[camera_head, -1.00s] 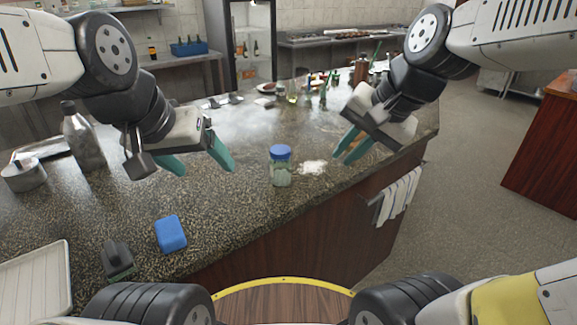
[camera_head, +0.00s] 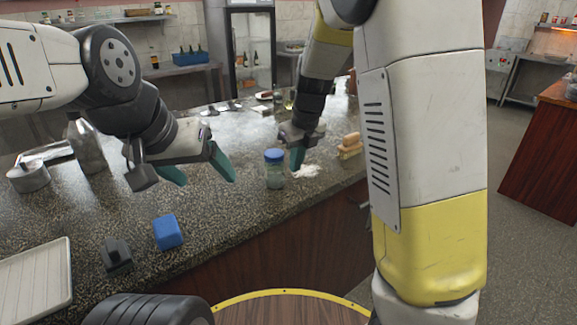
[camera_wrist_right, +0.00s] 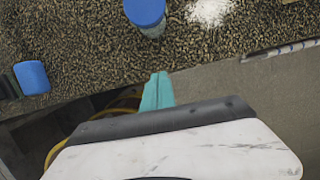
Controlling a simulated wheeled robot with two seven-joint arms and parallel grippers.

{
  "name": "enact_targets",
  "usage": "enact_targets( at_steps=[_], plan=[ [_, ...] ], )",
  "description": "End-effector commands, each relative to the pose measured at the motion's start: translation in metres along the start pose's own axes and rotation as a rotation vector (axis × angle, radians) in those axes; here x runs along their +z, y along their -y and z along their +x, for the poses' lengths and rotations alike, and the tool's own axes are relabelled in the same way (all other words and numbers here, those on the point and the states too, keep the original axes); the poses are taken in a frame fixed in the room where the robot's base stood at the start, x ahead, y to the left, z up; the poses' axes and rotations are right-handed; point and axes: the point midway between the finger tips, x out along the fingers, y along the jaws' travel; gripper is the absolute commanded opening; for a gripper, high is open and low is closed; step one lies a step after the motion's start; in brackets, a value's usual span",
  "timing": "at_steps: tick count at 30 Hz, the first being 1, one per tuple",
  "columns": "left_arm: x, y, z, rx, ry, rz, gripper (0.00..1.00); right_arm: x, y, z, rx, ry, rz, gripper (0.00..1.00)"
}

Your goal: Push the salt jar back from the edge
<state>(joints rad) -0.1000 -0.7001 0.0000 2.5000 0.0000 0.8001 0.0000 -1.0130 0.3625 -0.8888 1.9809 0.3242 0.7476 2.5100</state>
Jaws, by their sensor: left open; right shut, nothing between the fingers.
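The salt jar (camera_head: 274,176), clear with a blue lid, stands upright on the speckled counter (camera_head: 225,215) close to its front edge. It also shows at the top of the right wrist view (camera_wrist_right: 147,14). My right gripper (camera_head: 297,160) is shut and empty, just right of the jar in the head view. In the right wrist view its closed teal fingers (camera_wrist_right: 159,88) point toward the jar, with a gap between them, near the counter edge. My left gripper (camera_head: 205,174) is open and empty, left of the jar above the counter.
A pile of white grains (camera_head: 306,171) lies right of the jar. A tan block-like stack (camera_head: 349,146) sits farther right. A blue block (camera_head: 167,232), a dark object (camera_head: 116,256) and a pale tray (camera_head: 38,280) are front left.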

Motion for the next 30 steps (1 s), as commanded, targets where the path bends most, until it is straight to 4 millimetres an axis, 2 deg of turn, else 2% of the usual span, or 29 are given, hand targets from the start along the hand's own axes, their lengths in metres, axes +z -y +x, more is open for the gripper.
enact_targets(
  at_steps=[14,21,30],
  plan=[
    [0.0,0.0,0.0,0.0,0.0,0.0,0.77,-0.003,0.001,0.094,0.002,-0.006,0.0,0.0],
    [0.0,0.0,0.0,0.0,0.0,0.0,0.77,0.03,0.0,0.102,0.001,-0.001,-0.004,0.0],
    [0.0,0.0,0.0,0.0,0.0,0.0,0.77,0.038,0.0,0.103,0.002,-0.001,-0.004,0.0]
  ],
)
